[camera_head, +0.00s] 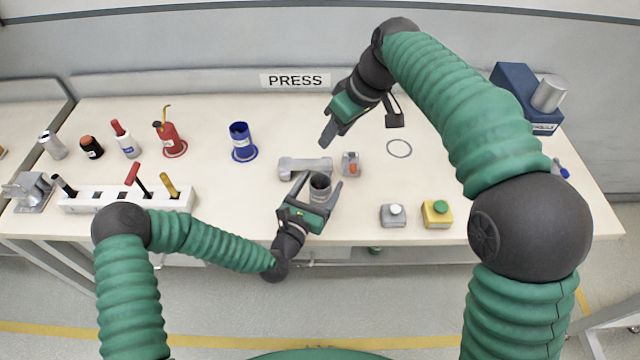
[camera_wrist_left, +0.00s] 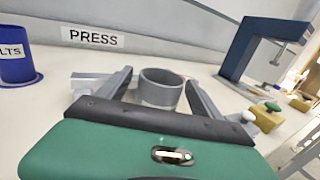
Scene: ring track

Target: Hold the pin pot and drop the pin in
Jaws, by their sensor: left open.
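The pin pot (camera_head: 320,186) is a small grey open-topped cup near the front middle of the table, upright. My left gripper (camera_head: 321,184) is open with one finger on each side of it. In the left wrist view the pot (camera_wrist_left: 162,90) stands between the spread fingers, with visible gaps. My right gripper (camera_head: 327,137) hangs above the table behind the pot; its fingers show edge-on, so their opening is unclear. I cannot make out a pin in it. A small grey block with an orange part (camera_head: 351,165) stands just behind the pot.
A grey fixture (camera_head: 303,168) lies just behind the pot. A blue cup (camera_head: 240,143) and red oil can (camera_head: 169,138) stand left. A white tool rack (camera_head: 97,200) is at front left. Grey (camera_head: 393,216) and yellow (camera_head: 436,215) button boxes are right; a blue press (camera_head: 517,82) is far right.

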